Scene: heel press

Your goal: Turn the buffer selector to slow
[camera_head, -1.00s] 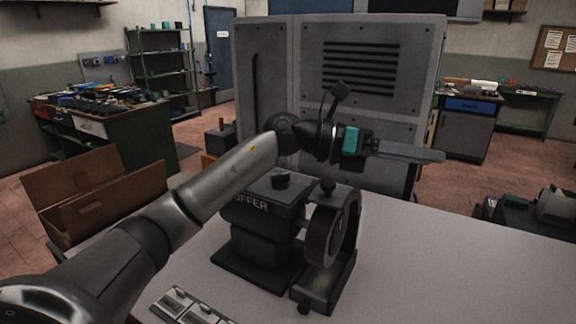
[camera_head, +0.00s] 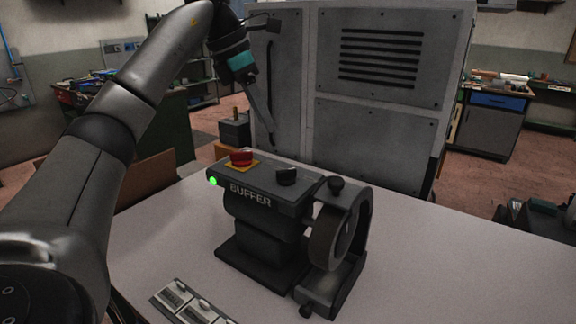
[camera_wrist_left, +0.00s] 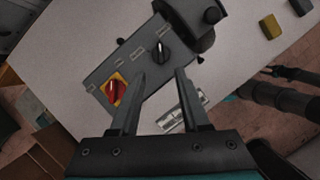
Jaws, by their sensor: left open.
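The buffer (camera_head: 262,222) is a dark machine with a wheel on its right side, standing on the table. Its selector (camera_head: 286,176) is a small black knob on the top panel. In the left wrist view the selector (camera_wrist_left: 161,52) shows a pale pointer line, with labels around it too small to read. My left gripper (camera_head: 271,138) is open and empty, raised behind and above the buffer, pointing down. In the wrist view its fingertips (camera_wrist_left: 161,72) appear on either side below the selector, apart from it. My right gripper is out of view.
A red switch on a yellow plate (camera_head: 241,158) sits left of the selector, and a green lamp (camera_head: 212,181) is lit. The table (camera_head: 440,260) is clear to the right.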

